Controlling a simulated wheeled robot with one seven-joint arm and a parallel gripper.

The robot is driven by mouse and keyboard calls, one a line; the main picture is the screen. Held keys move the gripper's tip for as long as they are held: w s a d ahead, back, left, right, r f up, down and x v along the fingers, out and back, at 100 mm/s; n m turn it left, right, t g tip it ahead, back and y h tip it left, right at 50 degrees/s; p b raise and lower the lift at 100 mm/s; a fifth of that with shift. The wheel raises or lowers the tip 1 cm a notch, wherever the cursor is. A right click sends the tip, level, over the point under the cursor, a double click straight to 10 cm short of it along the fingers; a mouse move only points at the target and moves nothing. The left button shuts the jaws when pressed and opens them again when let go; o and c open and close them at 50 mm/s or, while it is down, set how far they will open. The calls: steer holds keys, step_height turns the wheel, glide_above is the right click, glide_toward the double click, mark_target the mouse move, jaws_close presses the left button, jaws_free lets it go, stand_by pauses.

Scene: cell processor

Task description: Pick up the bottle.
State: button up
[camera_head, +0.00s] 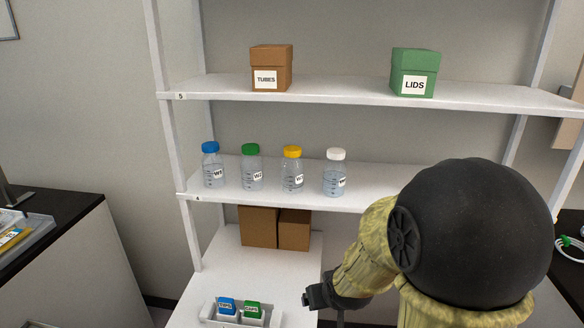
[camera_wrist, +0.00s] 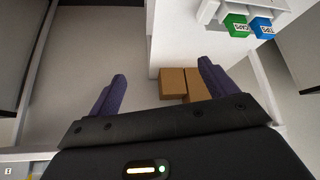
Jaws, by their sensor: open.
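Several clear bottles stand upright in a row on the middle shelf in the head view. From left to right they are a blue-capped bottle (camera_head: 213,170), a green-capped bottle (camera_head: 251,172), a yellow-capped bottle (camera_head: 292,174) and a white-capped bottle (camera_head: 335,177). Each has a small label; the print is hard to read. My gripper (camera_head: 318,297) is below and in front of that shelf, apart from the bottles. In the wrist view my gripper (camera_wrist: 160,86) has two purple fingers spread wide with nothing between them. No bottle shows in the wrist view.
The middle shelf (camera_head: 270,198) is edged by white posts. Above it, the top shelf (camera_head: 340,94) holds a brown TUBES box (camera_head: 270,65) and a green LIDS box (camera_head: 414,70). Below are brown boxes (camera_head: 258,227) and a white tray (camera_head: 211,311) with blue and green containers.

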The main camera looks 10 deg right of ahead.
steer(key=w+d+r+t+p, duration=0.2)
steer(key=w+r+t+p, duration=0.3)
steer(key=w+r, duration=0.35)
steer(key=n+t+y+p, duration=0.2)
steer(key=t+y+p, duration=0.2)
steer(key=t, duration=0.2)
glide_toward(297, 174)
steer(key=s+d, duration=0.1)
steer(key=s, duration=0.3)
steer(key=shift+s, duration=0.25)
steer(key=w+a+p, duration=0.1)
steer(key=w, duration=0.3)
steer(key=w+p, duration=0.2)
steer(key=w, duration=0.2)
steer(key=w+a+p, duration=0.1)
steer(key=w, duration=0.3)
steer(key=shift+a, duration=0.3)
steer(key=shift+w, duration=0.1)
